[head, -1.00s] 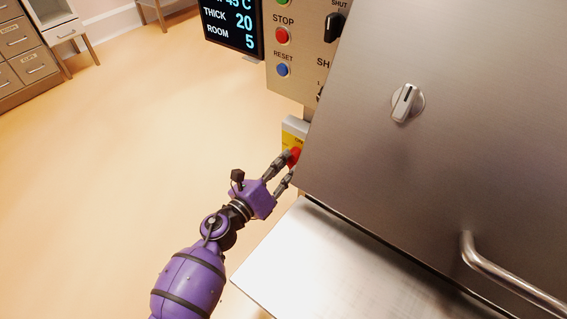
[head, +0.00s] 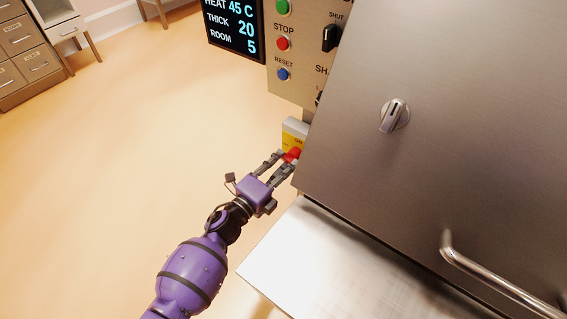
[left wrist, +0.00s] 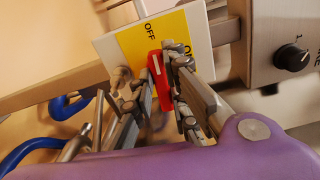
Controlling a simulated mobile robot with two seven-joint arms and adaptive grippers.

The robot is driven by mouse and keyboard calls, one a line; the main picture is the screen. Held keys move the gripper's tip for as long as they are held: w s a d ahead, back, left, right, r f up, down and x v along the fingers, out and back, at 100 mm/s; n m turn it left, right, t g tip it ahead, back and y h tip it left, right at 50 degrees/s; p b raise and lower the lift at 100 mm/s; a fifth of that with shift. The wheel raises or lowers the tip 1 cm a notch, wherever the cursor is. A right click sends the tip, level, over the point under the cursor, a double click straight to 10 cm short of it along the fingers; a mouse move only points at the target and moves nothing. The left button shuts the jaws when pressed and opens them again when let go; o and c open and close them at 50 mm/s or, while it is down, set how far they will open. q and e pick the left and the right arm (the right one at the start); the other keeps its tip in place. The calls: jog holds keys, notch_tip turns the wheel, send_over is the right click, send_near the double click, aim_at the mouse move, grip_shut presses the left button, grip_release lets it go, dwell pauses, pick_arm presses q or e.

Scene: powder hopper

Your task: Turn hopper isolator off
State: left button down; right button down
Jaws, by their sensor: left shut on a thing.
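The isolator is a white box with a yellow face (head: 292,139) and a red handle (head: 291,155), low beside the control panel. My left gripper (head: 287,160) is shut on the red handle. In the left wrist view, the red handle (left wrist: 160,82) stands between the two fingers (left wrist: 155,88). Its white mark points up the picture, roughly towards the word OFF on the yellow face (left wrist: 132,42). The word ON is partly hidden by the right finger. My right gripper is not in view.
The control panel (head: 300,80) with green, red and blue buttons and a black switch is above the isolator. The steel hopper front (head: 440,130), with a knob and bar handle, is close on the right. A steel shelf (head: 300,255) lies below. Floor on the left is clear.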

pick_arm(q)
jog(key=shift+n, duration=0.7)
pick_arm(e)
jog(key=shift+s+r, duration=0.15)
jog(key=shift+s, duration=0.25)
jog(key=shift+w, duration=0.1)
pick_arm(q)
jog(key=c, duration=1.7)
grip_release()
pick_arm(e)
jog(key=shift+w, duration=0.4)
pick_arm(q)
jog(key=shift+s+a, duration=0.15)
jog(key=v, duration=1.1)
jog(key=shift+s+a, duration=0.15)
jog(key=shift+s, duration=0.1)
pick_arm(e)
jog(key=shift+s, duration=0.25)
